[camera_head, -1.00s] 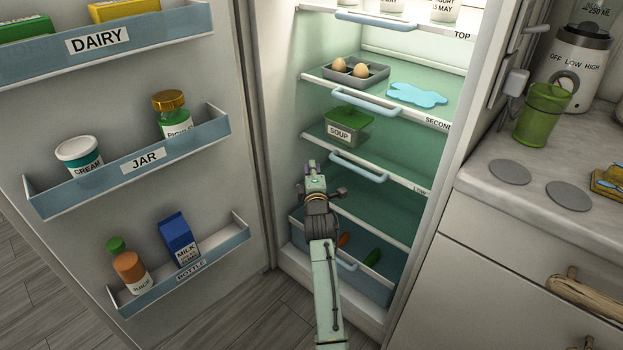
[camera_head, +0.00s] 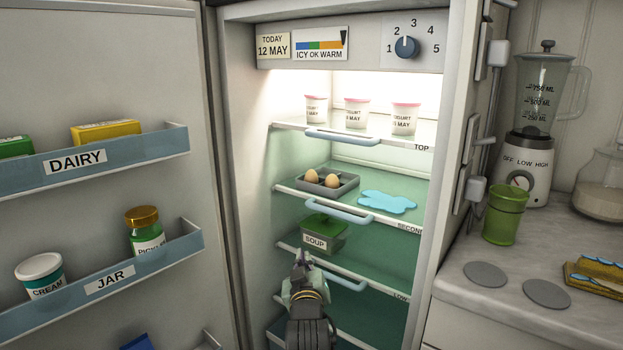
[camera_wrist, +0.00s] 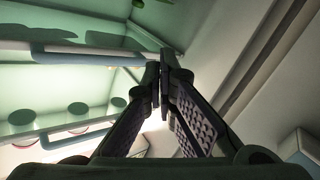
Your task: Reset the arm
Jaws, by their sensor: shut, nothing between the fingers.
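My gripper (camera_head: 301,262) is in front of the open fridge, near the low shelf and just below the soup container. It is shut with nothing in it. In the wrist view the two dark fingers (camera_wrist: 163,88) meet at their tips, with fridge shelves to the left. In the head view my arm rises from the bottom edge, and its lower part is out of frame.
The open fridge door with the jar rack (camera_head: 120,280) stands at left. A soup container (camera_head: 322,236), an egg tray (camera_head: 330,183), a blue puddle (camera_head: 387,202) and yogurts (camera_head: 355,113) are on shelves. The counter (camera_head: 540,250) with a blender (camera_head: 530,150) is at right.

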